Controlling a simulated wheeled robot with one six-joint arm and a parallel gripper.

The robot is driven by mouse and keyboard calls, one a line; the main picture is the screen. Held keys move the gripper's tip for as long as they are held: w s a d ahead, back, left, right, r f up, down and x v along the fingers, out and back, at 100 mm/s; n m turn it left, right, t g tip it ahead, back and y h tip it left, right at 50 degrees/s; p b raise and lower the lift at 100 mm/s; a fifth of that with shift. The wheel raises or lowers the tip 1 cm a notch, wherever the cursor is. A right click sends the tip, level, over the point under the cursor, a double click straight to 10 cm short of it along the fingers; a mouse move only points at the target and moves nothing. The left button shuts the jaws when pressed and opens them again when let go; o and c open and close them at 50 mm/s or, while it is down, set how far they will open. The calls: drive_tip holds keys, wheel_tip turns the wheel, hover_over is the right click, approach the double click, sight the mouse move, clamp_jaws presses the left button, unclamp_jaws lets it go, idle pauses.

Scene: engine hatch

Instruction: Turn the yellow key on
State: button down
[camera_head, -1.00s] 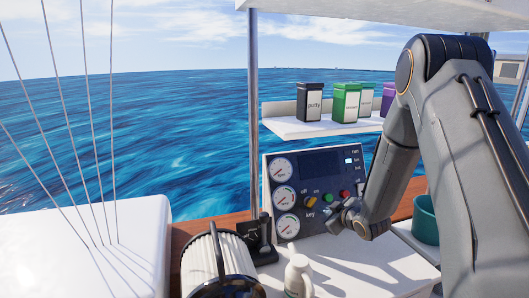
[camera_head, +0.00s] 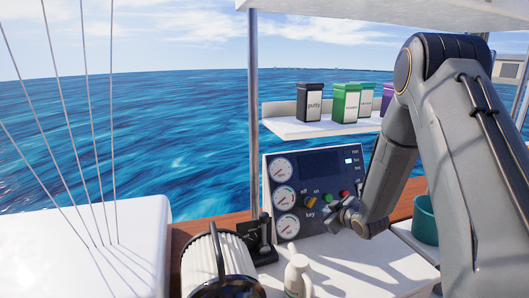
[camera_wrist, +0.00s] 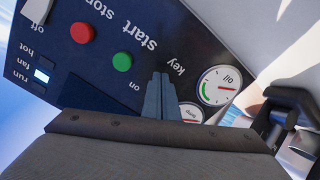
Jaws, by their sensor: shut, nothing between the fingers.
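The yellow key (camera_head: 310,202) sits on the dark engine panel (camera_head: 318,165), above the word "key" and below the "off" and "on" labels. Which label it points to is too small to tell. My gripper (camera_head: 336,213) is just right of the key in the head view, close in front of the panel. In the wrist view my gripper (camera_wrist: 158,80) has its fingers together and empty, over the panel near the "key" and "on" lettering. The key is not visible there and seems hidden behind the fingers. Contact with the key cannot be told.
A green button (camera_wrist: 122,62) and a red button (camera_wrist: 82,33) are beside the fingers. Round gauges line the panel's left side, including the oil gauge (camera_wrist: 218,87). A black lever (camera_head: 264,236) and a white bottle (camera_head: 298,276) stand in front. A shelf (camera_head: 290,126) with containers is above.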

drive_tip(key=shift+a+r, duration=0.25)
idle(0.5)
drive_tip(key=shift+s+a+f+b, duration=0.1)
drive_tip(key=shift+a+f+b, duration=0.05)
drive_tip(key=shift+a+b, duration=0.15)
idle(0.6)
drive_tip(key=shift+d+f, duration=0.1)
drive_tip(key=shift+f, duration=0.05)
drive_tip(key=p+v, duration=0.2)
drive_tip(key=v, duration=0.4)
drive_tip(key=shift+d+f+p, duration=0.15)
drive_tip(key=shift+f+p, duration=0.05)
drive_tip(key=shift+p, duration=0.1)
idle(0.3)
drive_tip(key=shift+s, duration=0.1)
